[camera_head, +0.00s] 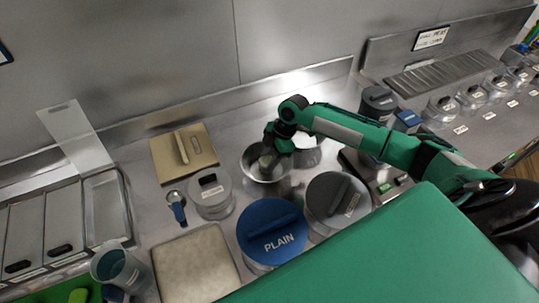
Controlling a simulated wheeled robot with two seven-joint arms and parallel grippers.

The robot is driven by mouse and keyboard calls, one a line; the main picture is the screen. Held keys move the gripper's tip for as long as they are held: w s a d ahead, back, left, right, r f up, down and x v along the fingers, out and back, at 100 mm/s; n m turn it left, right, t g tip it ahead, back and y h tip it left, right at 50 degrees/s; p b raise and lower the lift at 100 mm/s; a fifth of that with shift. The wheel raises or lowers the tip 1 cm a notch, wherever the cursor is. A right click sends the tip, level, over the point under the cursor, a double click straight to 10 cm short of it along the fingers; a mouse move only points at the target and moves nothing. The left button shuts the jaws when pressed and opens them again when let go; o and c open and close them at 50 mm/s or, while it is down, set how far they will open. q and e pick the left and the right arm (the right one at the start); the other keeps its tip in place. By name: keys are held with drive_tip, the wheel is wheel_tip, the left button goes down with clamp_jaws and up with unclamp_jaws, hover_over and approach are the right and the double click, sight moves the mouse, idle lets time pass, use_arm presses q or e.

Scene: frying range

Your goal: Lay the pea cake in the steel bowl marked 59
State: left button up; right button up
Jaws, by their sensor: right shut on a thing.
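My right gripper (270,153) comes in from the right and points down into a steel bowl (252,173) near the middle of the counter. It is shut on a small pale greenish cake (265,161), which is mostly hidden by the fingers and sits within the bowl's rim. I cannot tell whether the cake touches the bowl's bottom. No number can be read on this bowl. A second bowl (308,156) with white contents stands just right of it, partly behind my arm. My left gripper is not in view.
A blue lidded tub marked PLAIN (272,232), a grey lidded tub (337,200) and a clear lidded jar (210,195) stand close in front. A tan board with a handle (184,153) lies left. A green surface (400,262) covers the lower right.

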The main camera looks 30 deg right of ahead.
drive_tip(key=shift+f, duration=0.2)
drive_tip(key=shift+f, duration=0.1)
drive_tip(key=shift+f, duration=0.25)
drive_tip(key=o, duration=0.8)
drive_tip(key=shift+r, duration=0.15)
